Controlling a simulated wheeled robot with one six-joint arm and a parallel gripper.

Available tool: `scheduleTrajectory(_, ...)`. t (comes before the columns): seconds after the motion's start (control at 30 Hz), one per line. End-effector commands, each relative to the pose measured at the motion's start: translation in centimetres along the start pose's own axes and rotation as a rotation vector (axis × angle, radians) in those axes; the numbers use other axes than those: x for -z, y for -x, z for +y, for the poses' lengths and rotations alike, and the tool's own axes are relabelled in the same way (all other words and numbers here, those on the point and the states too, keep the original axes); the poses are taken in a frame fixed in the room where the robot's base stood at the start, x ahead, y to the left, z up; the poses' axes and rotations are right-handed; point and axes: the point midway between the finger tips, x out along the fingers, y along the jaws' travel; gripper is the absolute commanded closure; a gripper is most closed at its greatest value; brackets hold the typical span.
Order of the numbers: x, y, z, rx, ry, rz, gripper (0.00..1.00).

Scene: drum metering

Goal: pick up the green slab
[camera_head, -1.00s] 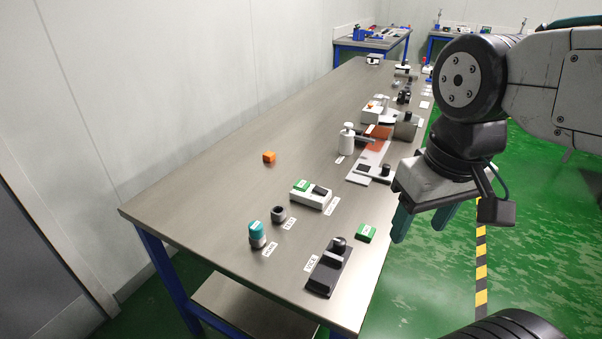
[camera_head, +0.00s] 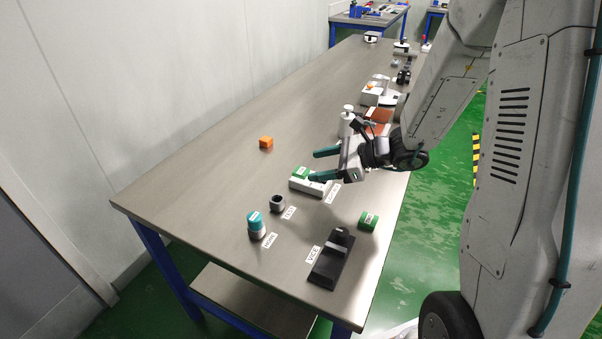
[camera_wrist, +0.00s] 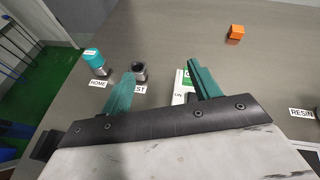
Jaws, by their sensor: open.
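A green slab with a white label (camera_head: 368,221) lies alone near the right edge of the table. A second green piece (camera_head: 302,172) sits on the left part of a white block (camera_head: 309,185). The frames do not settle which one the task names. My gripper (camera_head: 318,164) is open and empty, above the table over the white block, its teal fingers pointing left. In the wrist view, the green piece on the white block (camera_wrist: 186,76) shows beside the right finger of my gripper (camera_wrist: 160,76), which partly hides it.
A teal-topped cylinder (camera_head: 256,228) and a small grey cup (camera_head: 277,203) stand at the front left. A black vice (camera_head: 330,262) lies at the front right. An orange cube (camera_head: 266,142) is farther back. A white bottle (camera_head: 347,120) stands behind my gripper. The table's left side is clear.

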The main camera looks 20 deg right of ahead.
Motion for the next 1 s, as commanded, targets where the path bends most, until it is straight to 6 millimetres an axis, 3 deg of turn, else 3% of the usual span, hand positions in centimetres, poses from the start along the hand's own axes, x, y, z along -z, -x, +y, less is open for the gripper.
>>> scheduleTrajectory(0.03, 1.8, -0.2, -1.0, 0.047, -0.075, 0.0, 0.38)
scheduleTrajectory(0.1, 3.6, -0.4, -2.2, 0.104, -0.156, 0.0, 0.38)
scheduleTrajectory(0.27, 5.9, -0.6, -3.5, 0.174, -0.251, 0.0, 0.38)
scheduleTrajectory(0.8, 6.1, -7.2, -4.8, 0.18, -0.258, -0.001, 0.38)
scheduleTrajectory(1.0, 6.1, -8.1, -5.0, 0.183, -0.259, -0.001, 0.38)
